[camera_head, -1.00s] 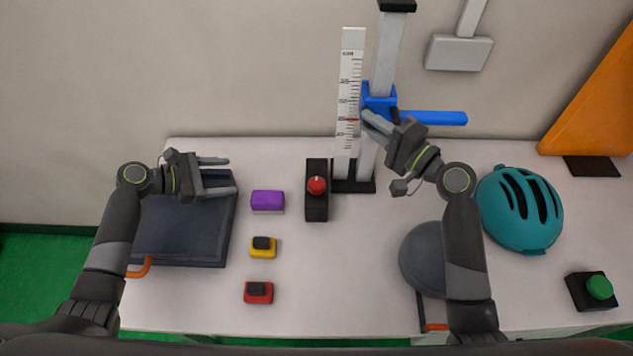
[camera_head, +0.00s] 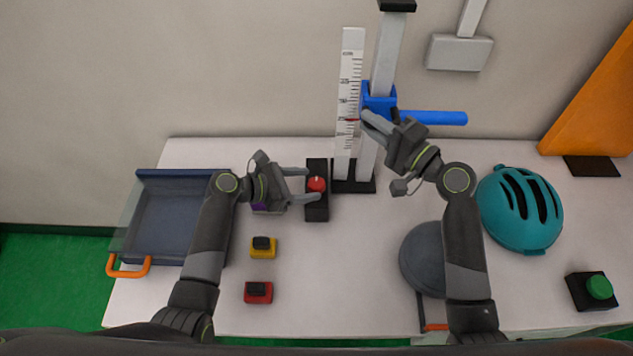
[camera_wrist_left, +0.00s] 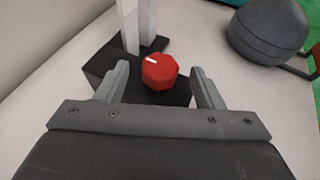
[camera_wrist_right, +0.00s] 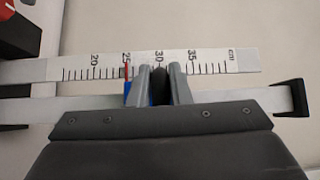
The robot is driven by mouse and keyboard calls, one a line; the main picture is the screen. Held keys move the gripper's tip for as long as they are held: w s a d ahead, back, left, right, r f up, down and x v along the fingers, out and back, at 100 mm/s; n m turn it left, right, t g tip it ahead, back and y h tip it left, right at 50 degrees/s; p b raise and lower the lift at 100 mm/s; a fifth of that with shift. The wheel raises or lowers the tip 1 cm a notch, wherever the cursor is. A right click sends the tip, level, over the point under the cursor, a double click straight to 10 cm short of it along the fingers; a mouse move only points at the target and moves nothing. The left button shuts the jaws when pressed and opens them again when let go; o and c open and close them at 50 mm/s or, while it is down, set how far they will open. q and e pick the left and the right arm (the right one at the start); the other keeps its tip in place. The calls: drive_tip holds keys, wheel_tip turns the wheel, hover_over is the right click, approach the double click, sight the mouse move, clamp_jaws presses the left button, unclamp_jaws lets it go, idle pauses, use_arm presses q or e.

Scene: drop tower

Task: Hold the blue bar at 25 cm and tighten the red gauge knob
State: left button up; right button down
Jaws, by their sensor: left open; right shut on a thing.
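The blue bar (camera_head: 432,118) sticks out to the right from its blue carriage (camera_head: 378,100) on the upright post. The right wrist view shows the scale (camera_wrist_right: 205,68) with a red line at 25 and a little of the blue carriage (camera_wrist_right: 130,94) beside that line. The red knob (camera_head: 316,184) sits on a black base (camera_head: 317,208) left of the tower foot. My left gripper (camera_head: 305,186) is open, its fingers either side of the knob (camera_wrist_left: 160,71), with visible gaps.
A purple block (camera_head: 268,209) is partly hidden under my left gripper. A yellow block (camera_head: 263,253) and a red block (camera_head: 258,298) lie nearer. A dark bin (camera_head: 143,172) stands left. A grey dome (camera_head: 417,262), teal helmet (camera_head: 518,210) and green button (camera_head: 599,287) are right.

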sight(313, 182)
use_arm(q)
drive_tip(key=shift+x, duration=1.85)
drive_tip(key=shift+s, duration=0.1)
drive_tip(key=c, duration=1)
drive_tip(key=shift+o, duration=0.2)
drive_tip(key=shift+m+g, duration=0.4)
drive_tip(key=shift+g, duration=0.1)
drive_tip(key=m+g, duration=0.3)
drive_tip(key=g, duration=0.1)
drive_tip(key=shift+m+h, duration=0.4)
drive_tip(key=shift+f+m+g, duration=0.1)
drive_tip(key=shift+m+g, duration=1.1)
drive_tip(key=shift+g, duration=0.4)
drive_tip(key=shift+a+m+g+y, duration=0.1)
drive_tip(key=shift+m+g+y, duration=0.2)
drive_tip(key=shift+m+g, duration=0.25)
